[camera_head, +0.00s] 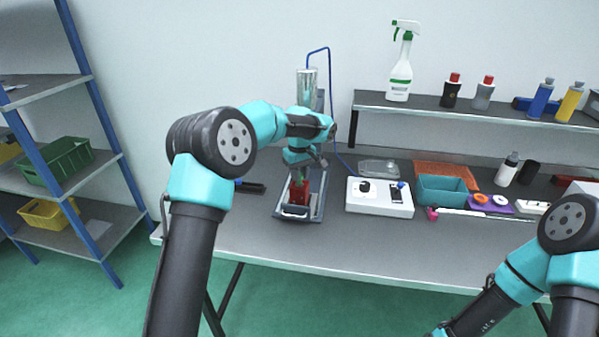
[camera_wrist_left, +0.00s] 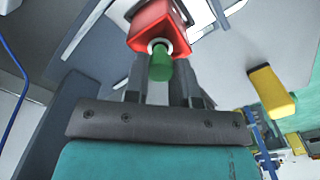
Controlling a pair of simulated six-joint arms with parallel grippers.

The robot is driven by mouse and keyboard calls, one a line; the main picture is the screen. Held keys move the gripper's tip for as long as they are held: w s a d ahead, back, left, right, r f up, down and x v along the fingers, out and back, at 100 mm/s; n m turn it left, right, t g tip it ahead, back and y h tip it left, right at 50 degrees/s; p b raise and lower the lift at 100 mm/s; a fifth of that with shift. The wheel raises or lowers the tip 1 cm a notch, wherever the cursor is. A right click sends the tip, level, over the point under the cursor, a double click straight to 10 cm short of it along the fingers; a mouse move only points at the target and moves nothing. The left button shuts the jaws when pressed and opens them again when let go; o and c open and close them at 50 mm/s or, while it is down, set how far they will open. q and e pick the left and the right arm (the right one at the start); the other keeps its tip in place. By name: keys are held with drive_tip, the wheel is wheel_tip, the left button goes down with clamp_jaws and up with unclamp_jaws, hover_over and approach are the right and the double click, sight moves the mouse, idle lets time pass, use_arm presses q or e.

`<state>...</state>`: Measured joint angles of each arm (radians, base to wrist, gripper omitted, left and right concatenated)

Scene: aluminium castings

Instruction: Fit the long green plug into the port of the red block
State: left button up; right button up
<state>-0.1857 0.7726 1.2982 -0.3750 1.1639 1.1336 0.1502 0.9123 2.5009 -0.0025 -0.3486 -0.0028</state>
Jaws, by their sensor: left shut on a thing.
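The red block (camera_head: 299,193) stands in a grey tray-like fixture (camera_head: 318,208) on the table. In the left wrist view the red block (camera_wrist_left: 155,25) shows a pale ring around its port. My left gripper (camera_head: 302,172) is above the block, pointing down, and is shut on the green plug. In the left wrist view the green plug (camera_wrist_left: 160,66) sits between the fingers, its far end at or just before the pale ring. I cannot tell whether any of it is inside the port. The fingers partly hide the plug. My right gripper is out of view.
A white box (camera_head: 380,207) with black parts stands right of the fixture. Beyond it are a teal bin (camera_head: 442,190) and an orange tray (camera_head: 447,170). A clear cylinder (camera_head: 306,88) with a blue hose stands behind. The front table strip is clear.

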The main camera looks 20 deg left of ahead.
use_arm(q)
drive_tip(key=shift+f, duration=0.6)
drive_tip(key=o, duration=1)
drive_tip(key=shift+c, duration=0.2)
wheel_tip(320, 180, up, 18)
drive_tip(key=shift+f, duration=0.25)
drive_tip(key=shift+d, duration=0.1)
